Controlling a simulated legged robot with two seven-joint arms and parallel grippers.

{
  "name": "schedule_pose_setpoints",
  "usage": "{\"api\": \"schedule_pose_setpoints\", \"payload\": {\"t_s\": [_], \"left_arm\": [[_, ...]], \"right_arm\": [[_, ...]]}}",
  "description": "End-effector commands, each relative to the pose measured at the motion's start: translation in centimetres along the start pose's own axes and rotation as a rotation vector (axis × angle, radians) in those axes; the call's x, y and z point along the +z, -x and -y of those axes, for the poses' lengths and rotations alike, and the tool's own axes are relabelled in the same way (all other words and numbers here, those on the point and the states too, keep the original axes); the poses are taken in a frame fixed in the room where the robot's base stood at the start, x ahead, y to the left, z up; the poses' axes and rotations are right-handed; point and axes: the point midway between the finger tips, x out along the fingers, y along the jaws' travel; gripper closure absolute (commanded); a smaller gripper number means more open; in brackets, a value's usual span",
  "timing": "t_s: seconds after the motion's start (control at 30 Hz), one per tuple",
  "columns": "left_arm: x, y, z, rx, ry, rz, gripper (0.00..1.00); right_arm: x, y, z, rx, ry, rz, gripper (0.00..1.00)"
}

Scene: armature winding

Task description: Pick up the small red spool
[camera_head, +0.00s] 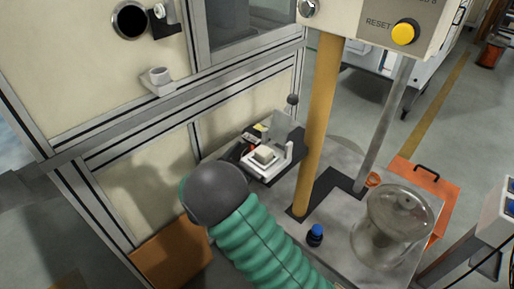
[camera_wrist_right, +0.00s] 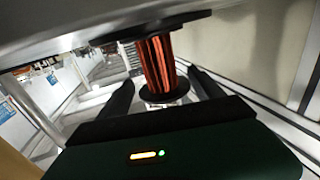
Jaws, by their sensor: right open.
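In the right wrist view, a spool (camera_wrist_right: 157,62) wound with red-copper wire stands between dark flanges. My right gripper (camera_wrist_right: 162,80) is open, with one dark finger on each side of the spool's lower part. I cannot tell whether either finger touches it. In the head view my green ribbed right arm with its dark rounded end (camera_head: 215,191) reaches in from the bottom; its fingers are hidden there. I cannot make out the spool clearly in the head view. My left gripper is not in view.
A small fixture (camera_head: 272,150) sits beside the cabinet (camera_head: 85,85). A yellow post (camera_head: 320,125) rises from the metal bench. A glass jar (camera_head: 393,228), a blue-capped item (camera_head: 315,235) and an orange ring (camera_head: 373,180) stand or lie to the right. An orange case (camera_head: 425,185) is beyond.

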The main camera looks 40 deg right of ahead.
Motion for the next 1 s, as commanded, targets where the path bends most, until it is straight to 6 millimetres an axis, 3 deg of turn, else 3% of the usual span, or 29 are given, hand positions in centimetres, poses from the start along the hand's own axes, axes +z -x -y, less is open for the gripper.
{"api": "schedule_pose_setpoints", "payload": {"t_s": [0.07,0.2,0.4,1.0], "left_arm": [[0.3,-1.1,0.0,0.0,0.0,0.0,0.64],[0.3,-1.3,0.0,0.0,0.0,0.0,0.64],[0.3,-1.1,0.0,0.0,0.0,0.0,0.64],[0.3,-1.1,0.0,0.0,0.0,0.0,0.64]], "right_arm": [[1.1,-1.5,-0.1,0.004,0.001,0.0,0.24],[0.7,-3.5,-0.1,0.002,0.001,0.0,0.24],[0.5,-3.5,0.0,0.0,0.001,0.0,0.25],[0.5,-3.5,0.0,-0.001,0.0,0.001,1.0]]}}
